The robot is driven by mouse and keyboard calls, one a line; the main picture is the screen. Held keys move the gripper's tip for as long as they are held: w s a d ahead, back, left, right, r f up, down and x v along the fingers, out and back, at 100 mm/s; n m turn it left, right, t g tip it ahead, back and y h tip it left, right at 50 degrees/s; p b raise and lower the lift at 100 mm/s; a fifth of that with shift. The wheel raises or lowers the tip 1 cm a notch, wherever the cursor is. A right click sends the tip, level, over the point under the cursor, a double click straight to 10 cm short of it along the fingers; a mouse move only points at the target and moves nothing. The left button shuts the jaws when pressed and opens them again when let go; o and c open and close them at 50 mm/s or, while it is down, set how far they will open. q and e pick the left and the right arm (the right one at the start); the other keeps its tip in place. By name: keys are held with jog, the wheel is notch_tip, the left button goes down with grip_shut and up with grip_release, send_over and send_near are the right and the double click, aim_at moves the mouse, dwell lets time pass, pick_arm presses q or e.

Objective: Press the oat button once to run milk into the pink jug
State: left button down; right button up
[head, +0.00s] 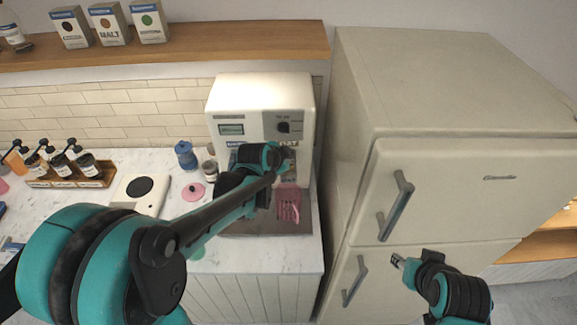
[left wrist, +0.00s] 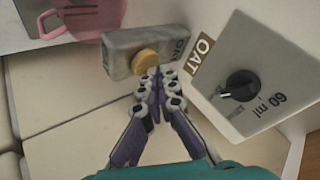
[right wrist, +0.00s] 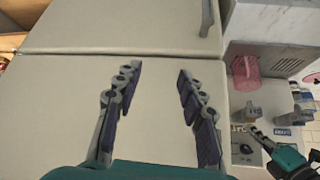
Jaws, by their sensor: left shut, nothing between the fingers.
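The white milk machine (head: 260,92) stands at the back of the counter. The pink jug (head: 288,206) sits at its lower front; it also shows in the left wrist view (left wrist: 82,16) and right wrist view (right wrist: 243,70). In the left wrist view a round orange button (left wrist: 145,62) sits on a grey block beside the OAT label (left wrist: 203,50). My left gripper (left wrist: 158,76) is shut and empty, its tips right at the button's edge; I cannot tell whether they touch. In the head view my left arm hides the button. My right gripper (right wrist: 158,75) is open and empty before the fridge.
A black dial (left wrist: 241,86) marked 60 ml is near the OAT label. The cream fridge (head: 440,190) stands right of the machine. A blue jar (head: 186,155), a pink lid (head: 193,191), a scale (head: 141,190) and a bottle rack (head: 90,178) are on the counter to the left.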

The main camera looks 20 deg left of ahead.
pick_arm(q)
jog(key=shift+f+b, duration=0.4)
jog(key=shift+f, duration=0.1)
dwell(0.8)
jog(key=shift+r, duration=0.15)
jog(key=shift+r+p, duration=0.7)
jog(key=shift+r, duration=0.1)
notch_tip(320, 180, up, 5)
jog(key=p, duration=0.4)
jog(key=shift+r, duration=0.1)
dwell(0.7)
jog(key=s+f+n+g+b, duration=0.1)
jog(key=s+f+n+b, duration=0.4)
jog(key=s+f+b, duration=0.5)
jog(key=s+f+n+g+y+b, duration=0.1)
jog(key=s+f+n+b, duration=0.4)
jog(key=s+f+b, duration=0.5)
jog(key=s, duration=0.5)
jog(key=shift+n, duration=0.3)
